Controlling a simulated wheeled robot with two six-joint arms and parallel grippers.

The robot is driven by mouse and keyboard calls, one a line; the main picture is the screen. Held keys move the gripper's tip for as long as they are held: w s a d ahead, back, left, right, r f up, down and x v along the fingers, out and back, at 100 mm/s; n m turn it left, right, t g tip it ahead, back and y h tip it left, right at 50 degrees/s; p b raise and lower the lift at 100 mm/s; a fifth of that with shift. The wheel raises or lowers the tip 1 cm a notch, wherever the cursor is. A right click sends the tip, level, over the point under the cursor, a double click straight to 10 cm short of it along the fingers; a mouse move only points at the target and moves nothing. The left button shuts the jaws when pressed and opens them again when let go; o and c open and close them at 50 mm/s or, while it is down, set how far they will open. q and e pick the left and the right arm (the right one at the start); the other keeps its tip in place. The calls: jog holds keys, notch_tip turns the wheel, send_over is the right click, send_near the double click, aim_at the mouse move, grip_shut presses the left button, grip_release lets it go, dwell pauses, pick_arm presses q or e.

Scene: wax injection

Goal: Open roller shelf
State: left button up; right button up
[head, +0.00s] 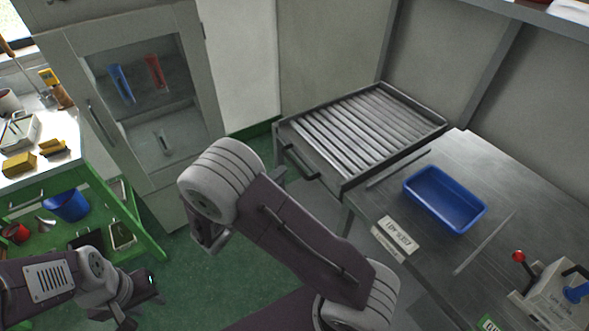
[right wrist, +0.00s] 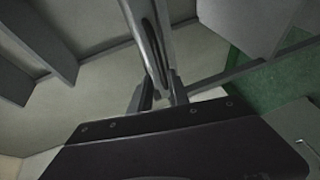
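The roller shelf (head: 372,128) is a dark metal frame with a row of grey rollers, at the upper right of the head view. Its black handle (head: 300,164) is on the front face, to the left. My right arm is bent in the middle of the head view, below and left of the handle; its gripper is hidden there. In the right wrist view, my right gripper (right wrist: 160,92) shows two dark fingertips beyond its dark body, with a grey bar above them. I cannot tell whether it grips anything. My left gripper (head: 142,290) is low at the left, its opening unclear.
A grey worktable (head: 505,192) with a blue tray (head: 445,200) and a white sign (head: 398,235) adjoins the shelf. A machine (head: 555,293) stands at lower right. A grey cabinet (head: 207,75) and a green bench (head: 95,215) stand left. Green floor lies between.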

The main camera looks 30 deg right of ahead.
aim_at(294, 162)
jog(key=x, duration=0.8)
jog(key=shift+d, duration=0.15)
grip_shut()
jog(key=shift+f, duration=0.1)
dwell(0.9)
